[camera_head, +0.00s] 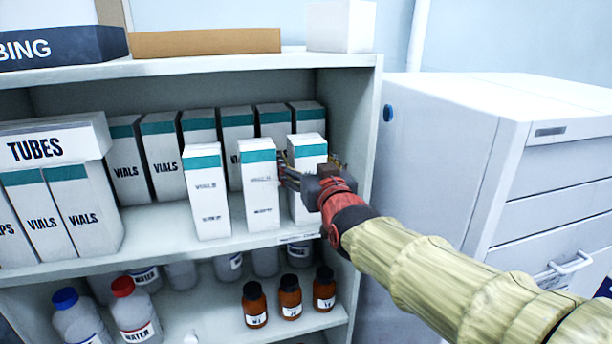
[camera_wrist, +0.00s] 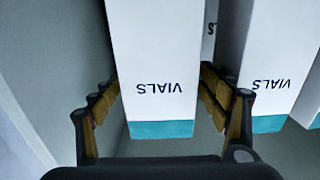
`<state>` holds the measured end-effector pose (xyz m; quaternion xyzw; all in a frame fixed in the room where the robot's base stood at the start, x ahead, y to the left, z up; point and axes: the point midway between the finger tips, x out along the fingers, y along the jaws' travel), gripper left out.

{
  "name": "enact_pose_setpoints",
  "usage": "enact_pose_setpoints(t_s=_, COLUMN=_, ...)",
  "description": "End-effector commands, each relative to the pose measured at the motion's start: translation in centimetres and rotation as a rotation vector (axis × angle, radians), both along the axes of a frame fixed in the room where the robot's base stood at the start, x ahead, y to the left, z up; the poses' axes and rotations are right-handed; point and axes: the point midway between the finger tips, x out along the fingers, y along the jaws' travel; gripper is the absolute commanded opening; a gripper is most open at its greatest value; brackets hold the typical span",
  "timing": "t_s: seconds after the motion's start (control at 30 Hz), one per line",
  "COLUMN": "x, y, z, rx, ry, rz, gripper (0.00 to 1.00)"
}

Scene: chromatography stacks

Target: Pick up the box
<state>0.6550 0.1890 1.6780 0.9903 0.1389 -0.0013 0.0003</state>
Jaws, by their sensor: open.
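A white VIALS box (camera_head: 307,150) with a teal top band stands upright at the right end of the front row on the middle shelf. My gripper (camera_head: 312,172) is at its front, partly hiding it. In the wrist view, the same box (camera_wrist: 150,60) appears upside down between my two fingers (camera_wrist: 160,88), one along each side. The gripper is open around the box. I cannot tell whether either finger touches it.
A similar box (camera_head: 260,195) stands close on the left, near my left finger, and another (camera_head: 207,195) beyond it. More VIALS boxes (camera_head: 237,130) stand behind. The shelf's side wall (camera_head: 360,135) is close on the right. Brown bottles (camera_head: 290,297) stand below.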

Motion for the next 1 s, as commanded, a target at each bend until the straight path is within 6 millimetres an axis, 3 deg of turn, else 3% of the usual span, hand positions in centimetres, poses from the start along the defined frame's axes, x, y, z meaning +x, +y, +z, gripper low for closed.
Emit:
enact_pose_setpoints(t_s=0.3, x=0.38, y=0.10, z=0.02, rx=0.000, ry=-0.001, rz=0.000, gripper=0.75)
enact_pose_setpoints(t_s=1.0, x=0.37, y=0.09, z=0.02, rx=0.000, ry=-0.001, rz=0.000, gripper=0.35)
